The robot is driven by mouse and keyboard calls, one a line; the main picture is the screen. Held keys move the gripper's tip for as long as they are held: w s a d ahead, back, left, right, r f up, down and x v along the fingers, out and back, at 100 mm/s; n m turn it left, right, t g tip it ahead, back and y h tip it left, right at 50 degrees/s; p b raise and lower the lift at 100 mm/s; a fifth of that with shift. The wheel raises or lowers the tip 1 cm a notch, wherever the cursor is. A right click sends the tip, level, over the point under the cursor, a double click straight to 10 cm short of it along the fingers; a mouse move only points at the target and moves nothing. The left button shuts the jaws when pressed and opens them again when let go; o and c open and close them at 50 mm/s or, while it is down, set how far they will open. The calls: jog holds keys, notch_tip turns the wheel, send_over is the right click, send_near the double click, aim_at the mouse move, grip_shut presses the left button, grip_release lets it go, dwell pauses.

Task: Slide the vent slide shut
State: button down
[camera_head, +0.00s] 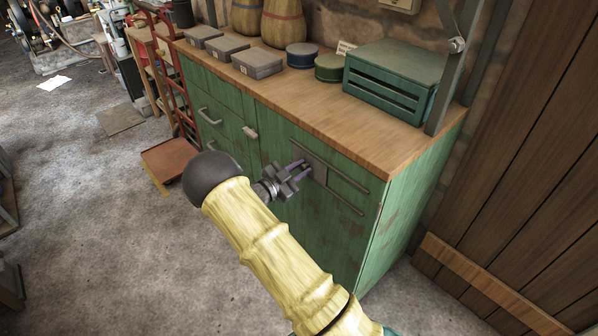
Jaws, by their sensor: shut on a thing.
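The vent slide (319,174) is a small grey plate on the front of the green cabinet. It sits between two slanting metal rails (340,176), at their left part. The rails run on past it to the right over bare green front. The knob is mostly hidden between the fingers. My arm comes up from the bottom of the view and covers part of the lower cabinet front.
The green cabinet (240,170) has a wooden top (290,95) bearing grey boxes (257,63), round tins (329,67) and a slatted green box (394,80). Drawer handles (208,116) stick out left of the slide. A red hand truck (183,95) stands further left. The floor before the cabinet is clear.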

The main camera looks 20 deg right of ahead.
jog(key=shift+w+a+r, duration=0.1)
jog(key=shift+w+a, duration=0.1)
jog(key=shift+w, duration=0.05)
jog(key=c, duration=1.2)
grip_release()
jog(key=shift+c, duration=0.2)
jog(key=v, duration=1.7)
jog(key=shift+s+a+p, duration=0.2)
jog(key=shift+s+p, duration=0.15)
jog(key=shift+p, duration=0.05)
jog(key=shift+d, duration=0.15)
